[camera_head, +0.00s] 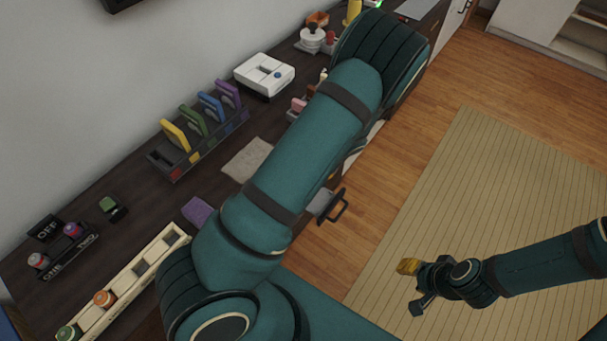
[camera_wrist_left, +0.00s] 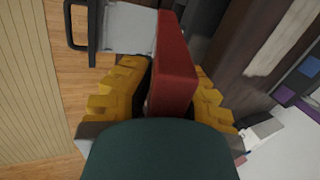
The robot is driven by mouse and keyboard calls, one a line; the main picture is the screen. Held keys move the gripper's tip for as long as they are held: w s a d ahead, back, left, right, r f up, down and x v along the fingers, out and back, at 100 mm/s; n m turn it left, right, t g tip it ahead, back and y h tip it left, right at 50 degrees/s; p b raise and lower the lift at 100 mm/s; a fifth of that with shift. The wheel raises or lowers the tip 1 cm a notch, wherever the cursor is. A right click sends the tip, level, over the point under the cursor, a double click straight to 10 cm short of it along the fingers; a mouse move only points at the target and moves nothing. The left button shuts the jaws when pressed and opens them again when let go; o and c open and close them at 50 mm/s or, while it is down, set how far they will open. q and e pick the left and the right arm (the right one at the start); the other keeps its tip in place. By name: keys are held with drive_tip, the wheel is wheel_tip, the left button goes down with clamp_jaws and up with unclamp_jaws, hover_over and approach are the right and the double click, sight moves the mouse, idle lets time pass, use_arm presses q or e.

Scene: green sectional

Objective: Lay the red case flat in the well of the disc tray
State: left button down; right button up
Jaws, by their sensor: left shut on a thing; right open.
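My left gripper (camera_wrist_left: 166,80) is shut on the red case (camera_wrist_left: 175,58), its yellow fingers on either side of it. The case shows narrow side on in the left wrist view. The disc tray (camera_wrist_left: 128,28), pale grey with a dark handle (camera_wrist_left: 76,25), lies beside and beyond the case; I cannot tell whether they touch. In the head view my left arm hides the case, the left gripper and much of the tray (camera_head: 318,203), which sticks out from the cabinet front. My right gripper (camera_head: 411,286) is open and empty over the floor mat.
A rack (camera_head: 172,171) on the dark counter holds yellow, green, blue and purple cases upright. A white box-like device (camera_head: 264,74), a grey cloth or pad (camera_head: 246,158) and a long cream holder (camera_head: 128,283) with jars are also there. The mat (camera_head: 480,190) is clear.

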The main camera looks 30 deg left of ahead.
use_arm(q)
drive_tip(key=shift+w+a+f+m+t+y+b, duration=0.3)
drive_tip(key=shift+w+a+f+y+b, duration=0.55)
drive_tip(key=shift+f, duration=2)
drive_tip(key=shift+w+a+f+m+t+y+b, duration=0.15)
drive_tip(key=shift+w+a+f+m+y+b, duration=0.3)
drive_tip(key=shift+a+f+b, duration=1.6)
drive_tip(key=shift+w+a+f+m+t+y+p, duration=0.25)
drive_tip(key=shift+w+f+y, duration=0.45)
drive_tip(key=shift+f, duration=3)
drive_tip(key=shift+s+d+f+y, duration=0.15)
drive_tip(key=shift+s+d+y, duration=0.05)
drive_tip(key=shift+y, duration=0.5)
drive_tip(key=c, duration=1)
unclamp_jaws()
drive_tip(key=shift+d, duration=0.1)
drive_tip(key=v, duration=1.2)
